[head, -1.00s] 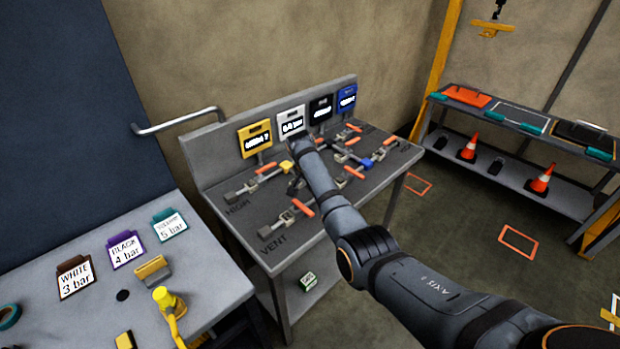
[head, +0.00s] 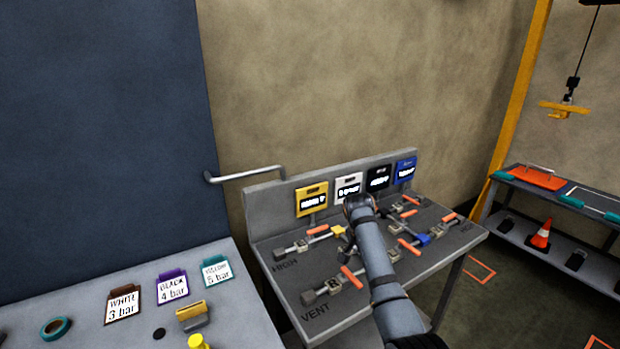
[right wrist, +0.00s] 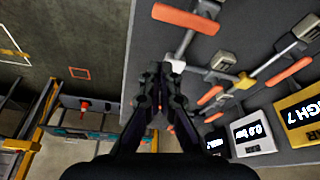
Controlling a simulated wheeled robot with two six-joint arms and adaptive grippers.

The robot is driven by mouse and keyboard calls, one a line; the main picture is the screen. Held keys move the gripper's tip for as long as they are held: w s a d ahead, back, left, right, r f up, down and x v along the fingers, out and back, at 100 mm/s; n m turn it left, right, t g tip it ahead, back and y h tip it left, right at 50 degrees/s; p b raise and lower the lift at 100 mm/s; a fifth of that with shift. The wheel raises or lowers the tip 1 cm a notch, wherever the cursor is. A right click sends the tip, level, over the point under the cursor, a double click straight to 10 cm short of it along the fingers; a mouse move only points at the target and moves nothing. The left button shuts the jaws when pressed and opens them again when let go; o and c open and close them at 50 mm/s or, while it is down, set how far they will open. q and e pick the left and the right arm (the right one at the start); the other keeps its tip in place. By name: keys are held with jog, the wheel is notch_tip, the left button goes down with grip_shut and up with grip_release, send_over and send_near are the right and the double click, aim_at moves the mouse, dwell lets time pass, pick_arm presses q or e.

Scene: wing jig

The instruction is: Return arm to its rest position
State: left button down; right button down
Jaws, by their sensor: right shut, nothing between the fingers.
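My right arm (head: 375,265) reaches from the bottom edge of the head view over the valve bench (head: 410,275). Its wrist end is just below the white gauge (head: 348,188), and its fingers are hidden there. In the right wrist view my right gripper (right wrist: 165,72) is shut and empty. Its fingertips show near a valve with an orange handle (right wrist: 185,18); I cannot tell if they touch. The white gauge also shows in the right wrist view (right wrist: 252,134), with the yellow gauge (right wrist: 300,115) beside it. My left gripper is not in view.
Several orange-handled valves crowd the bench top. A yellow gauge (head: 311,200), black gauge (head: 378,178) and blue gauge (head: 405,169) line its back. At left, a grey table (head: 70,290) carries pressure cards and teal tape (head: 55,328). Shelves with a cone (head: 540,234) stand right.

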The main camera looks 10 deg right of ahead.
jog(key=s+d+f+n+y, duration=0.1)
jog(key=s+d+f+n, duration=0.15)
jog(key=s+f, duration=0.55)
jog(key=s+d+f+n, duration=0.1)
jog(key=s+f+n, duration=0.3)
jog(key=s, duration=0.5)
jog(key=s+a+r+n+t+y, duration=0.15)
jog(key=s+n, duration=0.35)
jog(key=s, duration=1.4)
notch_tip(320, 180, down, 30)
jog(key=s+d+g+b, duration=0.1)
jog(key=s+d+g, duration=0.1)
jog(key=s, duration=0.1)
pick_arm(q)
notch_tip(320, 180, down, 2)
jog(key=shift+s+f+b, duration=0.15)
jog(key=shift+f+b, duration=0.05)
jog(key=shift+b, duration=0.45)
pick_arm(e)
jog(key=s+f, duration=1.5)
jog(key=s, duration=0.2)
jog(key=shift+s+d+m+g, duration=0.25)
jog(key=shift+d+m+g, duration=0.1)
jog(key=shift+d+m, duration=0.1)
